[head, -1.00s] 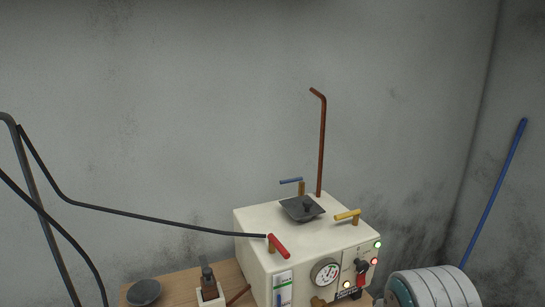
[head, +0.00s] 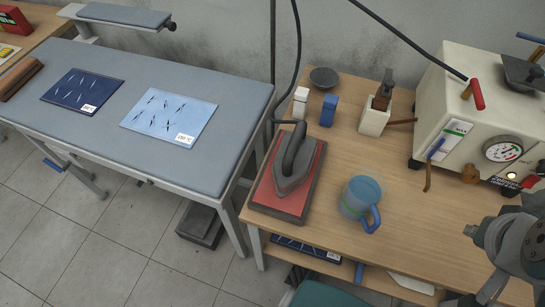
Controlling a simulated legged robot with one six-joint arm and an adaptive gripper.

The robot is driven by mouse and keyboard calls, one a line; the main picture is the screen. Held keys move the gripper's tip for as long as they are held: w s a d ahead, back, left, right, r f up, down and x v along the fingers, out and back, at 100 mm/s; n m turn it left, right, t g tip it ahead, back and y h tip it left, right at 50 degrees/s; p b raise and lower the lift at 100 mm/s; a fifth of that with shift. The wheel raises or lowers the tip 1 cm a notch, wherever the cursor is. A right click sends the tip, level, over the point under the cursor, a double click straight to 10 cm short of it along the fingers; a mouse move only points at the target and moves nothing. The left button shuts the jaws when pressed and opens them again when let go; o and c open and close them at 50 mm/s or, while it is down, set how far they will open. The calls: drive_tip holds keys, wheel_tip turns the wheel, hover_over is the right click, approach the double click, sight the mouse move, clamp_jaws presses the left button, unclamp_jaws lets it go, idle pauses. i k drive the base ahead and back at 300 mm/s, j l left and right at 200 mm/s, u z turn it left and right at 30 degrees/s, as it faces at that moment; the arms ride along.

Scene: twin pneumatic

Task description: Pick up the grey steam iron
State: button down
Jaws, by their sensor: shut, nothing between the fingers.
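The grey steam iron (head: 293,170) stands on a red rest pad (head: 285,203) in a dark frame, at the left end of the wooden table. Its dark handle is on top, and its tip points toward the near side. A dark hose (head: 297,60) rises behind it. Part of my arm shows at the lower right corner, well to the right of the iron. My gripper's fingers are not visible. Nothing touches the iron except its pad and hose.
A white block (head: 300,101), a blue block (head: 328,110) and a dark bowl (head: 324,78) are behind. The steam boiler (head: 462,95) stands at right. The padded ironing table (head: 190,85) is at left.

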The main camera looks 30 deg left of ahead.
sight(295, 154)
drive_tip(key=u, duration=1.45)
drive_tip(key=j, duration=0.1)
